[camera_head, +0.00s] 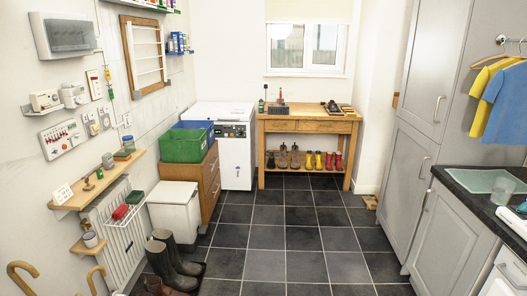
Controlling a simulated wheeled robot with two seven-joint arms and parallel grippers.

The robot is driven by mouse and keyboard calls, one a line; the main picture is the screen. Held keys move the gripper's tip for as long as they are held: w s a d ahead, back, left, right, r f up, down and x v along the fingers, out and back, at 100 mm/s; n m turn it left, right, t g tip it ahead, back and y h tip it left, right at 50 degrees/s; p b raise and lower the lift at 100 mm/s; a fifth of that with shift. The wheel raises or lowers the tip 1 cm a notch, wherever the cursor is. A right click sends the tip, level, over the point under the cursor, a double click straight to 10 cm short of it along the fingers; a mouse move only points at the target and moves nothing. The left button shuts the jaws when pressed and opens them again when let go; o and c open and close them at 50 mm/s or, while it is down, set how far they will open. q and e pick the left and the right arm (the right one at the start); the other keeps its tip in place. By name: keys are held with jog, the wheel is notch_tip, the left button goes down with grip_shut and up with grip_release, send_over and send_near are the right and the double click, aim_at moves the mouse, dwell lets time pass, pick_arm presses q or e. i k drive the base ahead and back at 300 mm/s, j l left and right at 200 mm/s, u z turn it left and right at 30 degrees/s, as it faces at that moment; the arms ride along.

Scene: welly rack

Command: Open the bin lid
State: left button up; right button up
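A white bin (183,222) stands on the floor at the left wall, between the radiator and a wooden cabinet. Its flat white lid (172,192) lies level on top and looks closed. The inside of the bin is hidden. Neither of my grippers is in view, and nothing of mine touches the bin.
Dark wellington boots (175,268) stand on the floor in front of the bin. A wooden cabinet (210,183) with a green crate (185,145) is behind it. A wall shelf (97,183) and radiator (115,235) are to its left. The tiled floor (285,240) in the middle is clear.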

aim_at(166, 192)
jog(key=i+j+z, duration=0.1)
jog(key=i, duration=1.6)
jog(key=i+u, duration=0.25)
jog(key=i, duration=0.25)
jog(key=i+l+u, duration=0.15)
jog(key=i+u, duration=0.15)
jog(key=i, duration=0.15)
jog(key=i+l+u, duration=0.25)
jog(key=i, duration=0.2)
